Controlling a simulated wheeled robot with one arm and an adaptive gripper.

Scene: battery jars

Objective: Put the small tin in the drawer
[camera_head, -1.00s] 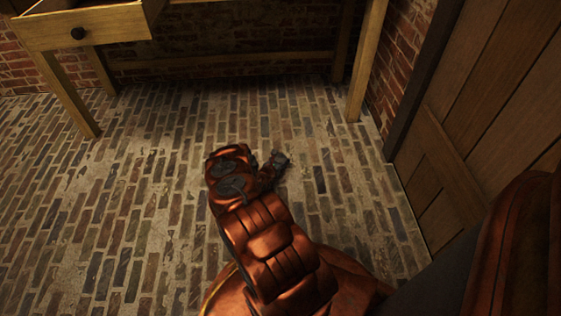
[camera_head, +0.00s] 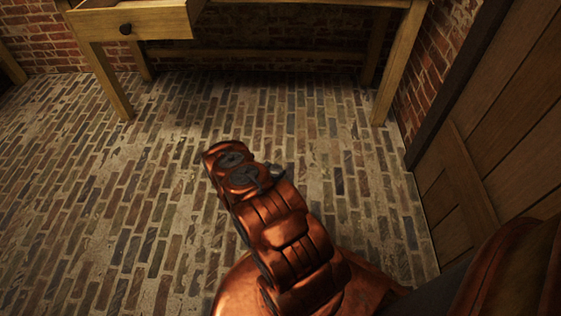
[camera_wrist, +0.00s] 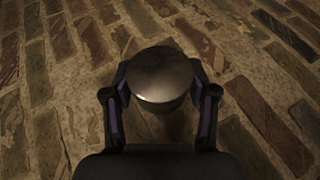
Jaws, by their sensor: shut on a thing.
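The small tin (camera_wrist: 160,76) is round with a dull grey metal lid. In the wrist view it sits between the two fingers of my gripper (camera_wrist: 160,85), which is shut on it. Brick floor shows behind and around it. The drawer (camera_head: 135,22) is pulled out from the wooden table at the upper left of the head view. It has a dark round knob, and only a little of its inside shows. My copper arm is in the lower middle of the head view, apart from the drawer. The tin cannot be made out in the head view.
The wooden table (camera_head: 310,46) stands against a brick wall, its legs reaching the floor. A wooden door (camera_head: 490,150) is on the right. The brick floor (camera_head: 90,190) between my arm and the table is clear.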

